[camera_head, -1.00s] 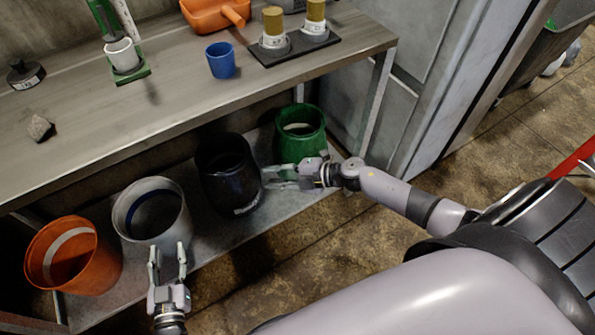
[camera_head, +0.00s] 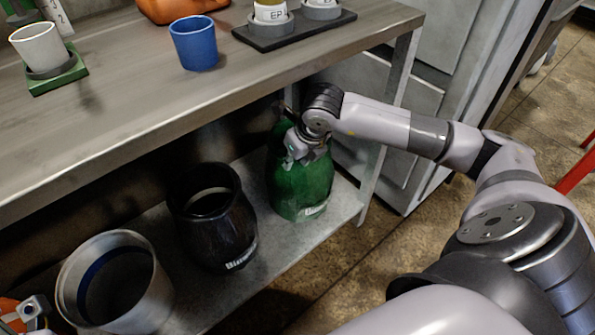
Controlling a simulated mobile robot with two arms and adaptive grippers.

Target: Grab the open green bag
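The green bag (camera_head: 302,188) stands upright at the right end of the lower shelf, under the workbench. My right arm reaches in from the right, and my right gripper (camera_head: 299,147) is at the bag's top, over its opening and near edge. The gripper's wrist covers much of the opening. I cannot tell whether its fingers are closed on the rim. My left gripper (camera_head: 28,312) is at the bottom left corner, near the orange container, mostly cut off by the frame, so its opening cannot be judged.
A black bag (camera_head: 213,225) stands left of the green one, then a grey-white container (camera_head: 68,293) and a partly seen orange container (camera_head: 8,305). The workbench top (camera_head: 130,90) overhangs them. A blue cup (camera_head: 194,45) stands on it. Floor (camera_head: 365,255) is clear in front.

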